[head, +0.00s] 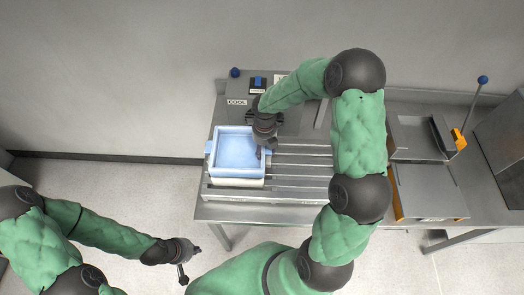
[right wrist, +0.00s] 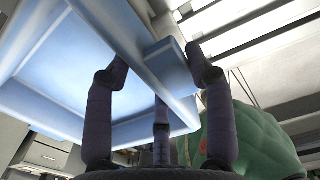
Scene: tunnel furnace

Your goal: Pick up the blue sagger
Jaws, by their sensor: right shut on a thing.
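The blue sagger (head: 236,129) is a square, open-topped light blue tray at the left end of the slatted metal bed. A small tab sticks out of its left side. My right gripper (head: 262,150) reaches down at its right side and is shut on it. In the right wrist view, the fingers (right wrist: 158,82) close around a blue side block (right wrist: 171,66) of the sagger (right wrist: 60,75). A pale cream layer (head: 238,183) shows under its front edge; whether they touch cannot be told. My left gripper (head: 190,264) is open and empty, left of the bench above the floor.
The slatted bed (head: 302,170) is bare to the right of the sagger. A box labelled COOL (head: 238,102) stands behind it. Metal trays with orange parts (head: 432,190) and a blue-knobbed lever (head: 482,80) are at the right. The floor at the left is clear.

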